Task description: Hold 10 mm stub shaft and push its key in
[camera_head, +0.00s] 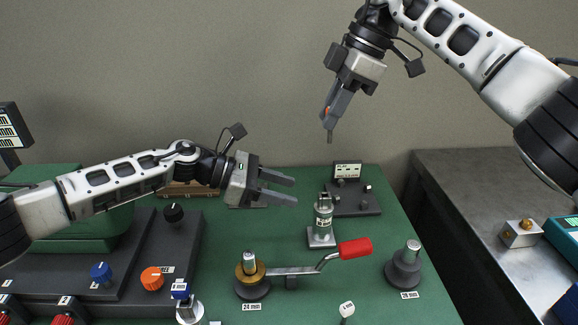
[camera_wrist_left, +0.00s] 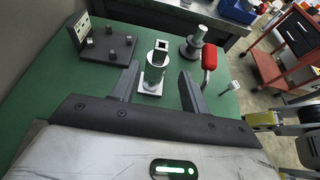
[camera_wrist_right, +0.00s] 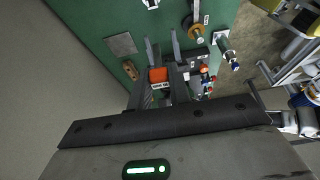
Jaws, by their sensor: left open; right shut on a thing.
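My left gripper (camera_head: 293,190) is open and empty, above the green mat and left of a grey upright cylinder (camera_head: 323,218) on a square base. In the left wrist view this cylinder (camera_wrist_left: 155,76) appears between and beyond the fingertips, with a square opening in its top. My right gripper (camera_head: 329,120) is high up, pointing down, shut on a small orange piece (camera_wrist_right: 158,75). A thin grey tip shows below its fingers. I cannot read which part is the 10 mm stub shaft, and no key can be made out for certain.
A red-handled lever (camera_head: 355,249) lies in front of the cylinder. A post with a brass collar (camera_head: 250,270) and a dark-based post (camera_head: 405,265) flank it. A black pegged plate (camera_head: 352,200) stands behind. The knob panel (camera_head: 135,265) is at left.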

